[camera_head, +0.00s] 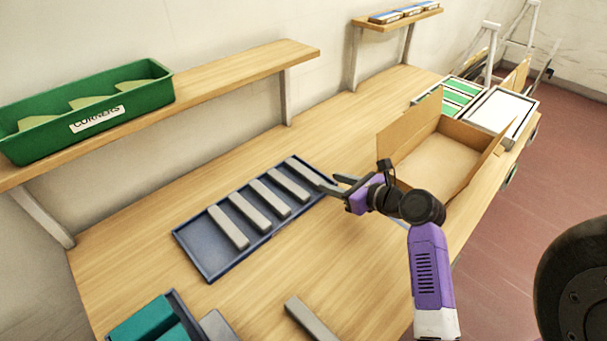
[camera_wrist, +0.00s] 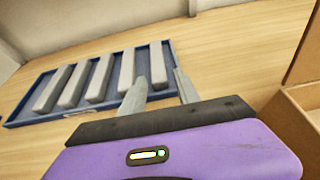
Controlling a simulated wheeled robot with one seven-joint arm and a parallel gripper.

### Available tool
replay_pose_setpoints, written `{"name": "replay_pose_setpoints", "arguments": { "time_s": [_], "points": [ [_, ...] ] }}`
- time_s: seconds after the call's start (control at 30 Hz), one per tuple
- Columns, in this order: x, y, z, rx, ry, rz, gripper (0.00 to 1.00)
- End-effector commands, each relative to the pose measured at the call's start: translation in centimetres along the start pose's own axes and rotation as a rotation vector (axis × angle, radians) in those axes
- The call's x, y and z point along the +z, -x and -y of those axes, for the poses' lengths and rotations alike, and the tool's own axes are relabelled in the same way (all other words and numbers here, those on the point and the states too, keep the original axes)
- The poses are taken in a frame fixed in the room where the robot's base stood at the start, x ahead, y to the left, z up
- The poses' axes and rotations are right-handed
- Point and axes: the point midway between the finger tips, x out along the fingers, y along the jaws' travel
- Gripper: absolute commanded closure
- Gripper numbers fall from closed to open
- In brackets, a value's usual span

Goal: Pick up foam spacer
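Several long grey foam spacers lie side by side in a shallow blue tray (camera_head: 207,267) on the bench. The rightmost spacer (camera_head: 303,171) is closest to my gripper (camera_head: 328,183). My gripper is at the right end of the tray with its two fingers apart and nothing seen held. In the wrist view, the rightmost spacer (camera_wrist: 156,62) appears between the fingertips of my gripper (camera_wrist: 160,75), beyond them. I cannot tell the gap in height. Another grey bar (camera_head: 310,319) lies on the bench near the front.
An open cardboard box (camera_head: 440,160) stands right of my gripper. A green bin (camera_head: 90,118) labelled CORNERS sits on the left shelf (camera_head: 230,83). Teal blocks (camera_head: 145,320) are in a container at the front left. The bench between tray and wall is clear.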

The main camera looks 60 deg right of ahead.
Motion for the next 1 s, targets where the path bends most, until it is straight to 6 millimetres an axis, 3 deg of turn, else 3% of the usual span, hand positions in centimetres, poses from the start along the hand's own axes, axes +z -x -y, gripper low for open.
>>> {"name": "replay_pose_setpoints", "arguments": {
  "time_s": [0.37,0.63,0.97,1.0],
  "points": [
    [0.1,-3.4,-0.2,0.007,-0.017,0.0,0.62],
    [0.1,-7.1,-0.5,0.006,-0.016,0.0,0.62],
    [0.0,-7.8,-0.5,0.004,-0.015,-0.001,0.62],
    [0.0,-7.8,-0.5,0.005,-0.015,-0.001,0.68]
  ]
}}
